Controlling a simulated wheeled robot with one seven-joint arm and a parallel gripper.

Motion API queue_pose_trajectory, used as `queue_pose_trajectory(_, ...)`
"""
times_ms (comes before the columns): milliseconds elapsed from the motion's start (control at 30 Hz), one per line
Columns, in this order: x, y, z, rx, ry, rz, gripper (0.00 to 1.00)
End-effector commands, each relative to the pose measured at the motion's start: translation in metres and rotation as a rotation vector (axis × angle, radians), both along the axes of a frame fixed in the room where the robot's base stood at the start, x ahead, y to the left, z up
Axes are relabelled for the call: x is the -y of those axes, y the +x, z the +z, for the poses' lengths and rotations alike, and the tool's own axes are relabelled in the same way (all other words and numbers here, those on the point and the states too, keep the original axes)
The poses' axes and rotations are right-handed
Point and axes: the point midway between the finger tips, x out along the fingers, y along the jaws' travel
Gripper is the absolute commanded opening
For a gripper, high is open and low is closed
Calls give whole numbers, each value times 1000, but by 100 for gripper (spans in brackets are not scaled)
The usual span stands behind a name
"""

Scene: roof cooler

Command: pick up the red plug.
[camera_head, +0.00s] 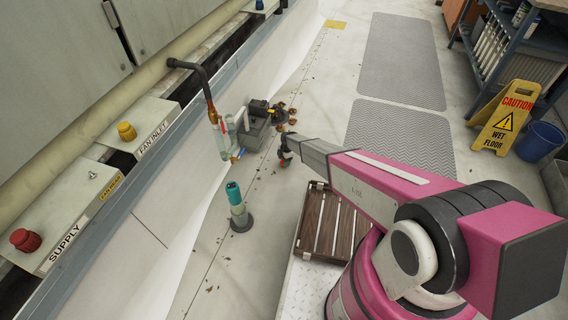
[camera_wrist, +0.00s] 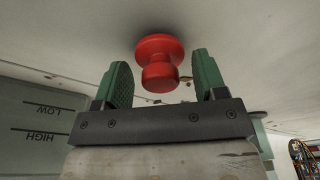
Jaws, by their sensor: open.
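The red plug (camera_wrist: 160,62) has a wide round flange and a narrower round knob. In the wrist view it shows between the two green fingers of my gripper (camera_wrist: 160,70), which is open. There are gaps on both sides of the plug, and neither finger clearly touches it. In the head view my gripper (camera_head: 235,130) is out at the arm's end, beside the wall pipe. A small red patch (camera_head: 222,127) shows by the fingers there; I cannot tell for certain that it is the plug.
A red knob (camera_head: 25,240) sits on the SUPPLY panel and a yellow knob (camera_head: 126,131) on the FAN INLET panel. A dark pipe (camera_head: 193,66) bends down near my gripper. A teal-topped canister (camera_head: 237,205) stands below. A wooden slatted crate (camera_head: 330,225) lies near my base.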

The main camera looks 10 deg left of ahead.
Motion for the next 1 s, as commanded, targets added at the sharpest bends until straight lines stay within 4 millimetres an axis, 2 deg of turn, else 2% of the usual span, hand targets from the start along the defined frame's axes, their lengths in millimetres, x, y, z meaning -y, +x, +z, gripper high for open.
queue_pose_trajectory(200, 0, 0, -1, 0, 0, 0, 65)
queue_pose_trajectory(367, 0, 0, -1, 0, 0, 0, 13)
queue_pose_trajectory(767, 0, -1, 0, -1, -1, 0, 12)
queue_pose_trajectory(1000, 1, -2, 21, 0, 0, 0, 12)
